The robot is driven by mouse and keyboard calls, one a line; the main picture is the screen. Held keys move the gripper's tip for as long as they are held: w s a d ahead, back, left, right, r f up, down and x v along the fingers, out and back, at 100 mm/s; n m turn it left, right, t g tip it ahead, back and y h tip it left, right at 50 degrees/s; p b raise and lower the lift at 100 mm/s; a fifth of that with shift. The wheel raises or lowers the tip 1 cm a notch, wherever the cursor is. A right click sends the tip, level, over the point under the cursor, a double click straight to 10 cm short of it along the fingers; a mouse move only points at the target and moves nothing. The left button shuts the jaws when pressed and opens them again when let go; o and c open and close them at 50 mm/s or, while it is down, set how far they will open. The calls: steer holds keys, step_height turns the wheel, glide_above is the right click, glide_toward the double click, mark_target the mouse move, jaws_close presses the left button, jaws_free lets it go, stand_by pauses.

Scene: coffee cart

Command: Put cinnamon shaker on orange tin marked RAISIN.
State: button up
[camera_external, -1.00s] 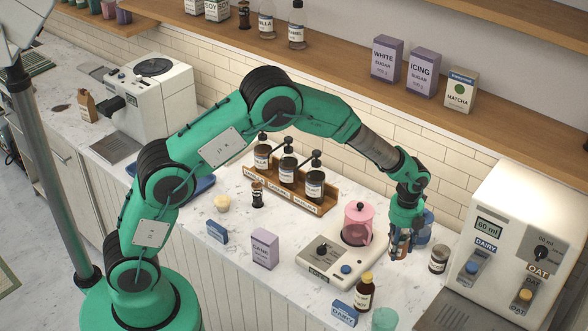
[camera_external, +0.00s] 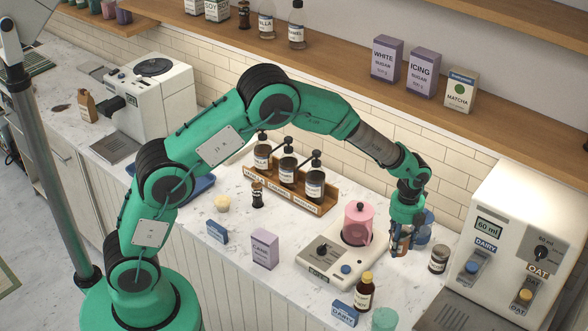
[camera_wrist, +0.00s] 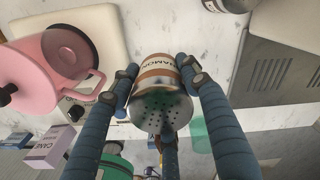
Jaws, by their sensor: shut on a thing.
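My gripper (camera_wrist: 160,88) is shut on the cinnamon shaker (camera_wrist: 158,75), a metal cylinder with a perforated silver top and a brown-and-white label ending in "NAMON". In the wrist view the blue-grey fingers grip both sides of it, with its holed top facing the camera. In the external view my gripper (camera_external: 402,240) is over the counter, right of the pink pot, and mostly covers the shaker. I cannot make out an orange tin marked RAISIN in either view.
A dark jar (camera_external: 438,259) and a milk dispenser (camera_external: 515,240) are to the right. A brown bottle (camera_external: 365,292) stands in front.

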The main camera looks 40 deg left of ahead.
steer(key=shift+a+r, duration=0.1)
steer(key=shift+r, duration=0.05)
steer(key=s+a+r+n+p, duration=0.2)
steer(key=a+r+n+p, duration=0.25)
steer(key=a+r, duration=0.65)
steer(key=s+a+n, duration=0.2)
steer(key=a+n, duration=0.2)
steer(key=a, duration=0.7)
steer(key=s+a+n, duration=0.2)
steer(key=a+n, duration=0.2)
steer(key=a, duration=0.8)
steer(key=s+a+f+n, duration=0.15)
steer(key=s+a, duration=0.25)
steer(key=a, duration=0.8)
steer(key=s+a+f+n, duration=0.1)
steer(key=s+a+n, duration=0.25)
steer(key=a, duration=0.75)
steer(key=s+a+f+n, duration=0.2)
steer(key=s+a, duration=0.3)
steer(key=a, duration=0.7)
steer(key=s+a+n, duration=0.2)
steer(key=s+a, duration=0.7)
steer(key=shift+f+b, duration=0.4)
steer(key=shift+f, duration=0.05)
steer(key=shift+w, duration=0.15)
